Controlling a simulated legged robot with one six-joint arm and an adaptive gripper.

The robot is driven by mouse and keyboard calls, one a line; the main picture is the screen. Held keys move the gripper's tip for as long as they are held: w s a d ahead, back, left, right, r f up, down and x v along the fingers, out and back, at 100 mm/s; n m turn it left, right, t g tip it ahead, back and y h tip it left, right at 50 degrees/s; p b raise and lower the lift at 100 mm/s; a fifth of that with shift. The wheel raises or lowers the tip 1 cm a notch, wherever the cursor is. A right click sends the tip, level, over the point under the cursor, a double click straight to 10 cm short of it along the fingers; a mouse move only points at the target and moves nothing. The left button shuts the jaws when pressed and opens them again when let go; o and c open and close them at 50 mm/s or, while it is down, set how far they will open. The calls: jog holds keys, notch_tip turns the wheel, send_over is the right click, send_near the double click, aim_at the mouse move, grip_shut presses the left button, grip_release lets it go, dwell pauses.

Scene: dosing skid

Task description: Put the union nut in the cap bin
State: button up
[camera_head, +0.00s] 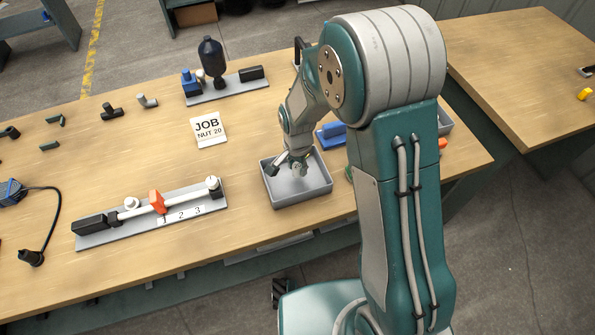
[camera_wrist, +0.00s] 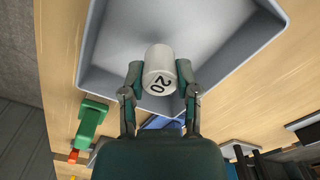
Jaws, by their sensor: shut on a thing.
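The union nut (camera_wrist: 159,68) is a pale grey-white cylinder marked 20. My gripper (camera_wrist: 158,78) is shut on it, with one finger on each side, in the wrist view. The grey open bin (camera_head: 297,202) stands on the bench right of centre in the head view; its inner floor and walls (camera_wrist: 97,75) lie behind the nut in the wrist view. I cannot tell for certain that this is the cap bin. In the head view my gripper (camera_head: 286,167) is over the bin; the nut there is partly hidden, and its height above the floor is unclear.
A JOB card (camera_head: 209,129) reading NUT 20 lies left of the bin. A numbered rail fixture (camera_head: 160,221) with a red-orange part lies at the front left. A dark bottle stands on a plate (camera_head: 228,88) at the back. A blue object (camera_head: 331,134) sits behind the bin.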

aim_at(295, 173)
jog(key=f, duration=0.2)
jog(key=shift+a+f, duration=0.3)
jog(key=shift+f, duration=0.1)
jog(key=shift+a+f, duration=0.1)
jog(key=shift+a, duration=0.25)
jog(key=shift+d+f, duration=0.1)
jog(key=shift+d, duration=0.1)
jog(key=o, duration=0.9)
jog(key=shift+d, duration=0.25)
jog(key=shift+a, duration=0.15)
jog(key=shift+a+r, duration=0.15)
jog(key=shift+r, duration=0.35)
notch_tip(295, 173, up, 11)
jog(key=shift+r, duration=0.15)
